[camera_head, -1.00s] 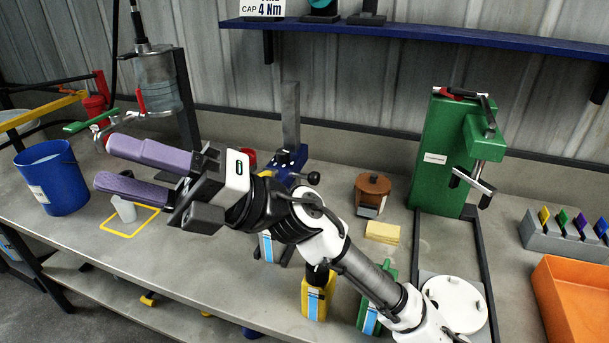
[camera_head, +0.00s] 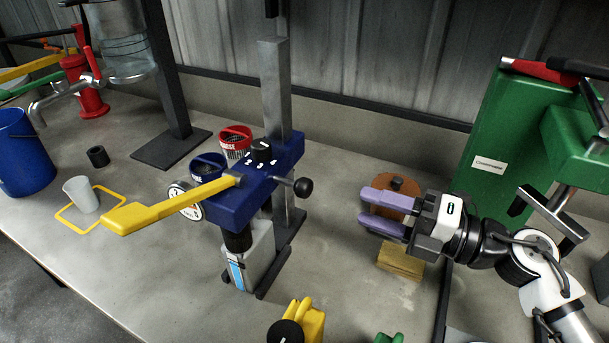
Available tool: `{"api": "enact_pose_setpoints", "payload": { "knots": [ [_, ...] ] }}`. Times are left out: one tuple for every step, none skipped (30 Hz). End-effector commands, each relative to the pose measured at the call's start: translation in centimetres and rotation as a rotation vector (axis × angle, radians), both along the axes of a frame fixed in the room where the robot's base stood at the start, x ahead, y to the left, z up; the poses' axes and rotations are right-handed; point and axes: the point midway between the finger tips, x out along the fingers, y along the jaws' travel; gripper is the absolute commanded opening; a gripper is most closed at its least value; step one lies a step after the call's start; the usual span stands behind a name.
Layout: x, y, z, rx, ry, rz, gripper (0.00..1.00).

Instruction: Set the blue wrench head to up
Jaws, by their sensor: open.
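The blue head (camera_head: 250,190) sits on the lower part of an upright grey column (camera_head: 275,95), with much of the column bare above it. A yellow lever (camera_head: 165,205) reaches from it to the left. A black dial (camera_head: 262,151) with white marks is on its top, and a black side knob (camera_head: 303,188) sticks out to the right. A white bottle (camera_head: 259,250) stands under the head. My gripper (camera_head: 374,208) is open, its purple fingers pointing left, to the right of the head and apart from it. No separate blue wrench can be made out.
A brown round-topped object (camera_head: 396,187) and a yellow block (camera_head: 402,260) are close to my gripper. A green press (camera_head: 500,140) stands at right. Red (camera_head: 235,140) and dark blue (camera_head: 208,165) cups are behind the head. A yellow container (camera_head: 305,322) stands in front.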

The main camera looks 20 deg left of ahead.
Motion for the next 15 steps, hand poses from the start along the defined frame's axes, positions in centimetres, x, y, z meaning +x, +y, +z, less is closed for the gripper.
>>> {"api": "enact_pose_setpoints", "payload": {
  "knots": [
    [0.0, 0.5, 0.2, -0.001, 0.000, 0.003, 0.50],
    [0.1, 0.9, 0.3, -0.001, 0.000, 0.005, 0.50],
    [0.2, 1.5, 0.3, -0.001, -0.001, 0.006, 0.50],
    [0.3, 2.0, 0.4, -0.002, -0.001, 0.007, 0.50],
    [0.3, 2.5, 0.4, -0.002, -0.001, 0.008, 0.50],
    [0.5, 3.3, 0.5, -0.001, -0.001, 0.008, 0.50],
    [0.6, 4.0, 0.5, -0.001, -0.001, 0.008, 0.50],
    [0.7, 4.7, 0.5, 0.000, 0.000, 0.009, 0.50],
    [0.9, 5.5, 0.6, 0.000, 0.000, 0.009, 0.50],
    [1.0, 6.2, 0.5, 0.000, -0.001, 0.010, 0.50],
    [1.2, 6.8, 0.5, 0.000, 0.000, 0.008, 0.50],
    [1.3, 7.7, 0.6, 0.000, -0.001, 0.008, 0.50],
    [1.4, 8.3, 0.6, 0.000, -0.001, 0.009, 0.50],
    [1.6, 8.9, 0.5, 0.000, -0.001, 0.009, 0.50],
    [1.7, 9.7, 0.5, 0.000, -0.001, 0.008, 0.50]
  ]
}}
